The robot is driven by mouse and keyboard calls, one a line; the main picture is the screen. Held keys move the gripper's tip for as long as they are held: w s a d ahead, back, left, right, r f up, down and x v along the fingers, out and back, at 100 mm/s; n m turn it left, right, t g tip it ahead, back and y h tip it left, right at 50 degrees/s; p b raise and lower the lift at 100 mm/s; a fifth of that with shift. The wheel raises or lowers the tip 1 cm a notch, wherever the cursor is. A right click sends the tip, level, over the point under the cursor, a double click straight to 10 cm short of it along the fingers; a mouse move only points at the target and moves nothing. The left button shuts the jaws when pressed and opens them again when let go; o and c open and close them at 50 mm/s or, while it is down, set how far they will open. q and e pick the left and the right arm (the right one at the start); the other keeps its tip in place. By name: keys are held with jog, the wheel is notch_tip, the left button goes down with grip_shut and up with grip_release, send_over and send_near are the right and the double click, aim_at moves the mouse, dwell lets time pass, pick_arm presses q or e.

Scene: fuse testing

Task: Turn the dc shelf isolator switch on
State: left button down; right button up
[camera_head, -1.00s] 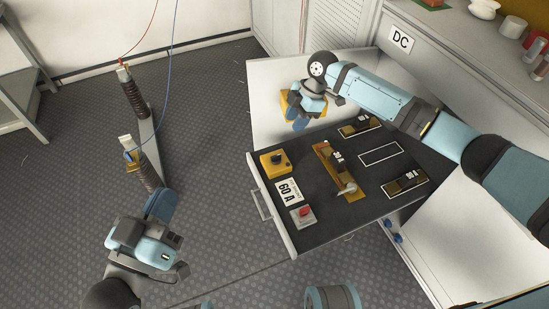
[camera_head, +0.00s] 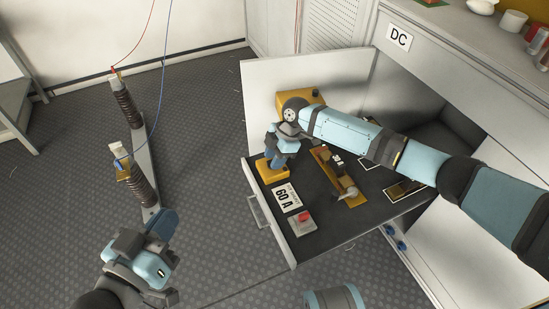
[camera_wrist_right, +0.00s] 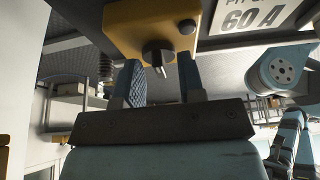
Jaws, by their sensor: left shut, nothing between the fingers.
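A yellow switch box (camera_head: 268,174) sits at the front left corner of the dark shelf (camera_head: 330,228) that is pulled out under the DC label. In the right wrist view the box (camera_wrist_right: 125,22) carries a black rotary knob (camera_wrist_right: 158,50) with a pale pointer. My right gripper (camera_head: 274,158) is over this box and partly hides it. In its wrist view the two fingers (camera_wrist_right: 160,72) are apart, one on each side of the knob; I cannot tell whether they touch it. My left gripper (camera_head: 162,222) is shut and empty, left of the shelf.
A second yellow box (camera_head: 298,98) stands behind my right gripper. A red button box (camera_head: 303,221), a 60 A label (camera_head: 286,197) and a fuse holder with a lever (camera_head: 340,178) are on the shelf. Insulator posts (camera_head: 128,108) with wires stand at left.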

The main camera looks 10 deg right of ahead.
grip_shut()
